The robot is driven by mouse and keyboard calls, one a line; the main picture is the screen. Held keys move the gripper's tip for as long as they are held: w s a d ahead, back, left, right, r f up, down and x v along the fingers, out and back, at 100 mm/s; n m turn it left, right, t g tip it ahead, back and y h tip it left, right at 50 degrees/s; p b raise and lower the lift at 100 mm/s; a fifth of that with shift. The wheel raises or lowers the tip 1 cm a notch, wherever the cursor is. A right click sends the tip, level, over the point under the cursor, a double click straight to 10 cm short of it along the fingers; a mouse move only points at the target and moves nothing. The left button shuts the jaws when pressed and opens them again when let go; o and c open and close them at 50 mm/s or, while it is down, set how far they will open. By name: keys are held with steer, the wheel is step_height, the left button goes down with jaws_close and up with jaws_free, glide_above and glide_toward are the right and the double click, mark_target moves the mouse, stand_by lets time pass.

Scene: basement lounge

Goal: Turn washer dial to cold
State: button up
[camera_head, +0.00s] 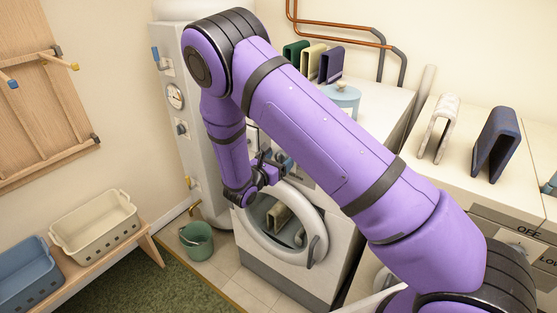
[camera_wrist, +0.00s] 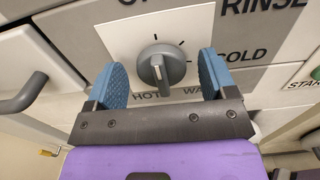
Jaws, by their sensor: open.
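The washer dial (camera_wrist: 176,70) is a round grey knob on a white panel in the wrist view. Its pale pointer line runs roughly up and down, with its lower end towards the HOT label. COLD (camera_wrist: 240,53) is printed to the right of the dial, and a partly hidden WA label is at lower right. My gripper (camera_wrist: 162,78) is open, its blue fingertips to the left and right of the dial with gaps visible. In the head view my gripper (camera_head: 268,165) is at the upper front of the white washer (camera_head: 338,248); the dial cannot be made out there.
The washer's round door (camera_head: 262,238) is below my gripper, with folded cloth visible through its opening. A green START button (camera_wrist: 316,73) is right of the panel, and a grey handle (camera_wrist: 24,93) is left. A green bucket (camera_head: 197,242) stands on the floor.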

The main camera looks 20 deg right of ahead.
steer(key=shift+w+d, duration=0.1)
steer(key=shift+d, duration=0.1)
steer(key=c, duration=0.9)
